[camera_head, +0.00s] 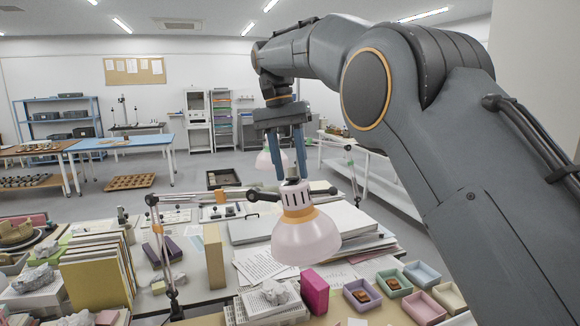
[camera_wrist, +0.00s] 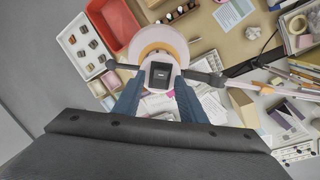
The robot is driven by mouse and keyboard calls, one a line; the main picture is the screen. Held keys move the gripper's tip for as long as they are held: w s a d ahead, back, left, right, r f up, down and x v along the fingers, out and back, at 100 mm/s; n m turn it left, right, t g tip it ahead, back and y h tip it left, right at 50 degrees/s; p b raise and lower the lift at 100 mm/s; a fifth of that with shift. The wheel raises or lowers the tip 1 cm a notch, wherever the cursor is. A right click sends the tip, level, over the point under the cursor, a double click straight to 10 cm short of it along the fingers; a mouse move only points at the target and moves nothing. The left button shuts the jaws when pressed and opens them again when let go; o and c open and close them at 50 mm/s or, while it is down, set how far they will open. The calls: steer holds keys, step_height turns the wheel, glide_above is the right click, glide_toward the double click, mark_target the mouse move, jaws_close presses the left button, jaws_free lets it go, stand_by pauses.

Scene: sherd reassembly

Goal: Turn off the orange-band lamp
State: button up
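The orange-band lamp (camera_head: 306,240) has a pale pink shade with an orange band and a light grey cap, and it hangs over the worktable on a jointed arm. In the wrist view its shade and band (camera_wrist: 160,42) lie ahead of my gripper. A dark switch block (camera_wrist: 160,74) sits on top of the cap. My gripper (camera_head: 291,178) points down just above the cap. Its two blue fingers, also in the wrist view (camera_wrist: 159,88), stand apart on either side of the block, with nothing clearly held. I cannot tell whether the lamp is lit.
Dark lamp-arm joints (camera_wrist: 208,78) flank the cap. Books (camera_head: 95,270), papers, a magenta box (camera_head: 315,291) and small coloured trays (camera_head: 362,294) crowd the table below. A red tray (camera_wrist: 108,25) shows in the wrist view.

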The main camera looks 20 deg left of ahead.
steer(key=shift+s+t, duration=0.15)
steer(key=shift+t, duration=0.15)
steer(key=shift+s, duration=0.1)
steer(key=shift+f+t+b, duration=0.1)
steer(key=shift+t+b, duration=0.4)
steer(key=shift+b, duration=0.2)
steer(key=t+b, duration=0.1)
steer(key=b, duration=0.2)
steer(key=shift+s+f, duration=0.1)
steer(key=shift+s, duration=0.05)
steer(key=t+b, duration=0.1)
steer(key=b, duration=0.3)
steer(key=t+b, duration=0.1)
steer(key=b, duration=0.4)
steer(key=shift+s+f+n, duration=0.1)
steer(key=shift+s+n, duration=0.2)
steer(key=shift+s, duration=0.1)
